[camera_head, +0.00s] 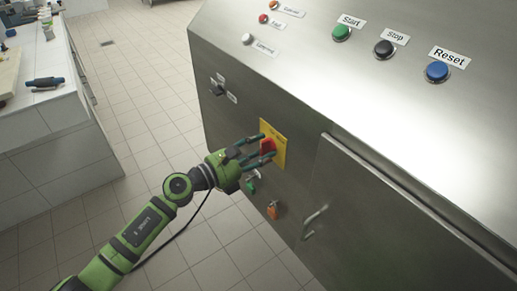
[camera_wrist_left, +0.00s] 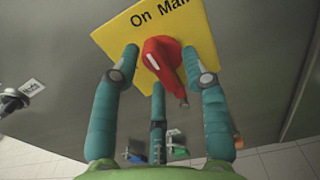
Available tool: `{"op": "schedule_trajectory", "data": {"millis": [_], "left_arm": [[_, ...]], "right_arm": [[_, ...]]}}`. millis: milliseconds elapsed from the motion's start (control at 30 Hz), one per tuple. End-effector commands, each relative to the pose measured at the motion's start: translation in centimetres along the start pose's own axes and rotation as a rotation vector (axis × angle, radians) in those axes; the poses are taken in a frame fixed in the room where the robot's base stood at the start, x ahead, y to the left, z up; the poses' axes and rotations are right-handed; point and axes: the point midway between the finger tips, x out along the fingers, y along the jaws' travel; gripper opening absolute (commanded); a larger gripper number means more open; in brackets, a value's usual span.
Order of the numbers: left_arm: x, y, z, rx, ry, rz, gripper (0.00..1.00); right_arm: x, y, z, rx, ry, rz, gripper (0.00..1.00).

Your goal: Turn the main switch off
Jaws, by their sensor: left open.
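The main switch is a red rotary handle (camera_head: 267,147) on a yellow plate (camera_head: 281,157) on the machine's front panel. In the left wrist view the red handle (camera_wrist_left: 163,62) points down and slightly right, and the yellow plate (camera_wrist_left: 200,40) shows the words "On" and "Main". My left gripper (camera_head: 257,152) is at the switch, its teal fingers spread open around the handle. In the left wrist view two fingers of the left gripper (camera_wrist_left: 165,75) lie either side of the handle and one lies below. Whether they touch it I cannot tell. My right gripper is not in view.
The steel machine (camera_head: 335,80) carries green Start (camera_head: 341,33), black Stop (camera_head: 384,49) and blue Reset (camera_head: 437,71) buttons on top. Below the switch are a green knob (camera_head: 251,187) and an orange part (camera_head: 272,210). A door handle (camera_head: 315,221) sticks out at the right. A white counter (camera_head: 45,115) stands left, with open tiled floor between.

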Motion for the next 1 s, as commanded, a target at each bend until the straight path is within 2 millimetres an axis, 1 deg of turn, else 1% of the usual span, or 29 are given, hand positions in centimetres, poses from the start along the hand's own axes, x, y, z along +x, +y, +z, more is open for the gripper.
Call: {"op": "schedule_trajectory", "data": {"millis": [133, 167, 200, 233, 267, 467, 700, 767, 1000], "left_arm": [[0.0, 0.0, 0.0, 0.000, 0.000, 0.000, 0.45], [0.0, 0.0, 0.0, 0.000, 0.000, 0.000, 0.33], [0.0, 0.0, 0.0, 0.000, 0.000, 0.001, 0.17], [0.0, 0.0, 0.0, 0.000, 0.000, 0.001, 0.05], [0.0, 0.0, 0.0, 0.000, 0.000, 0.001, 0.00], [-0.1, 0.0, 0.0, -0.002, 0.000, 0.001, 0.00], [-0.1, 0.0, 0.1, -0.047, 0.000, 0.001, 0.00], [-0.1, 0.0, 0.1, -0.075, 0.000, 0.001, 0.00], [-0.1, 0.0, 0.1, -0.247, 0.000, 0.002, 0.00]], "right_arm": [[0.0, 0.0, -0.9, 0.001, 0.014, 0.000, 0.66], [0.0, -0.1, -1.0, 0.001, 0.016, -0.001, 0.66], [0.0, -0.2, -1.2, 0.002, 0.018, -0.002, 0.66], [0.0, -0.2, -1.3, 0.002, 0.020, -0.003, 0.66], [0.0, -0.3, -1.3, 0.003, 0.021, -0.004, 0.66], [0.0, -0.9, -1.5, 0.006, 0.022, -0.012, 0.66], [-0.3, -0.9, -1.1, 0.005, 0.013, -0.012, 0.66], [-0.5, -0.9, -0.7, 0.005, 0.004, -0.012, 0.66], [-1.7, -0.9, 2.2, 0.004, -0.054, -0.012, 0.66]]}}
